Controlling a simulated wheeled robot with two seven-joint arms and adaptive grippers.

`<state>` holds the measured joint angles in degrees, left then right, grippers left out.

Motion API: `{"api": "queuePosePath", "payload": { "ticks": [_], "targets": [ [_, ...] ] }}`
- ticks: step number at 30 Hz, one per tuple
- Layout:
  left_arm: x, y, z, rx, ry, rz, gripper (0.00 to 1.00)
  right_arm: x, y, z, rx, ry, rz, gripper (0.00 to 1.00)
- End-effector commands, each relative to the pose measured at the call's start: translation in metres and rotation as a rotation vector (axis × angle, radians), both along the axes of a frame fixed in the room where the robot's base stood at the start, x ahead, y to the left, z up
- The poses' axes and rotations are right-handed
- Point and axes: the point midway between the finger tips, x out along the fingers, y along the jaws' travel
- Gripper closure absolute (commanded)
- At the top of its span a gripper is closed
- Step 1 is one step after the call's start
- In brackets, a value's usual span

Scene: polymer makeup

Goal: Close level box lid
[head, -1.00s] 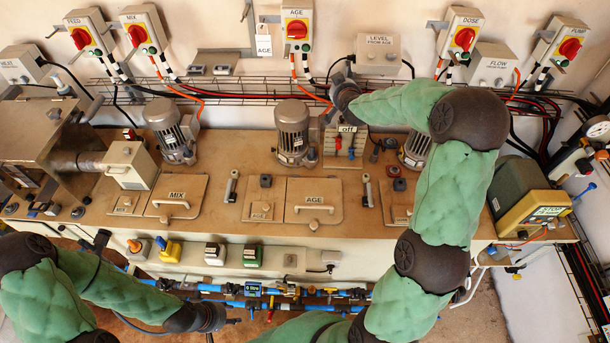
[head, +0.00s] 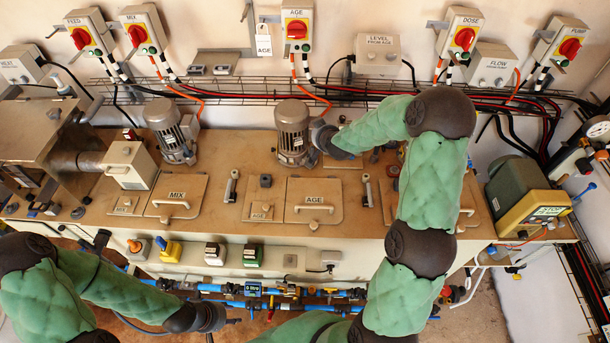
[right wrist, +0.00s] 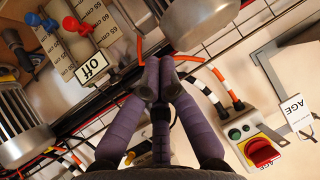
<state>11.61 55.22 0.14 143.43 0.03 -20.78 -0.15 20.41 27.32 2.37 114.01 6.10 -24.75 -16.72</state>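The level box (head: 377,54) is a pale grey box on the back wall, labelled LEVEL FROM AGE. Its front face shows in the head view; I cannot make out an open gap at its lid. My right arm reaches over the bench, its wrist below and left of the level box, beside the middle motor. The fingers are hidden in the head view. In the right wrist view, the right gripper (right wrist: 160,66) has its purple fingers together, with nothing visible between them. My left gripper (head: 222,318) is low at the front, by the blue pipes; its finger opening is unclear.
A grey motor (head: 293,132) stands close to my right wrist. A wire cable tray (head: 240,89) with orange and black cables runs along the wall. The AGE switch (head: 297,25) hangs left of the level box. An Off panel (right wrist: 92,68) shows in the right wrist view.

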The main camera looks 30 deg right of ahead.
Motion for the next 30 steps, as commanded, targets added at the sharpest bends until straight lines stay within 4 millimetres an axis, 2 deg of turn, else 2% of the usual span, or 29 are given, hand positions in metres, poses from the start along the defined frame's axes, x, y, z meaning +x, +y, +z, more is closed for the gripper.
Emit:
{"api": "queuePosePath", "payload": {
  "ticks": [18,24,30],
  "targets": [
    [0.0,0.0,0.0,0.0,0.0,0.0,0.6,-0.041,0.056,-0.081,0.099,0.159,0.056,1.0],
    [0.0,0.0,0.0,0.0,0.0,0.0,0.6,-0.055,0.071,-0.101,0.124,0.202,0.069,1.0],
    [0.0,0.0,0.0,0.0,0.0,0.0,0.6,-0.063,0.078,-0.111,0.139,0.226,0.076,1.0]
  ]
}}
